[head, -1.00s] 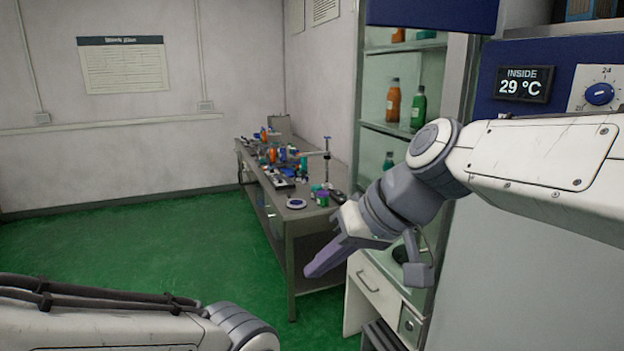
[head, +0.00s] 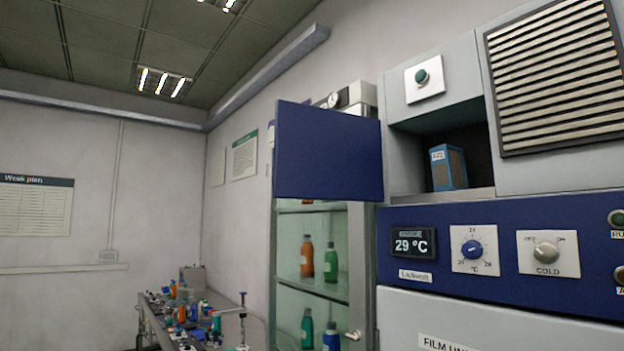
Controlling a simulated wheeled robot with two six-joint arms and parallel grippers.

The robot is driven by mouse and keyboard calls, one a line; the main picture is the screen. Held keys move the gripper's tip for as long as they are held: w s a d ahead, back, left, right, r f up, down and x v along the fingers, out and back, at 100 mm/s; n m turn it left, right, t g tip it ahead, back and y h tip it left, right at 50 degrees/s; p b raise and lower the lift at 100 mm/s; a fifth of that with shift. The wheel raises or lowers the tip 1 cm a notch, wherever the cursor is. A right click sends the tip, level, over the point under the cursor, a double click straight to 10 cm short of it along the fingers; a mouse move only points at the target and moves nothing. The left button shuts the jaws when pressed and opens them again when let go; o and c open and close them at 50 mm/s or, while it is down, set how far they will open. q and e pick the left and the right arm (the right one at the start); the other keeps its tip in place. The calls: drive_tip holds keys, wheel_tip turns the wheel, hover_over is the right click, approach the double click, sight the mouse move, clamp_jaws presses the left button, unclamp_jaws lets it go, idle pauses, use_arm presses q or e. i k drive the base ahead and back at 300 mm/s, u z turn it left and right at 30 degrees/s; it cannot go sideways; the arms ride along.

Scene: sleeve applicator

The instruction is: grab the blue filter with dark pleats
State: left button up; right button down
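The blue filter with dark pleats (head: 448,167) stands upright in an open compartment (head: 402,151) of the grey machine, above the blue control panel. Its blue side, with a small white label, and its dark pleated face both show. Nothing touches it from the front. Neither of my grippers shows in the head view now.
A blue door (head: 328,152) stands swung open left of the compartment. A glass cabinet with bottles (head: 307,257) stands to the left. A cluttered bench (head: 155,325) is further back.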

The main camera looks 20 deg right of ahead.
sight(447, 164)
drive_tip(key=u, duration=0.45)
drive_tip(key=i, duration=3)
drive_tip(key=z, duration=2.35)
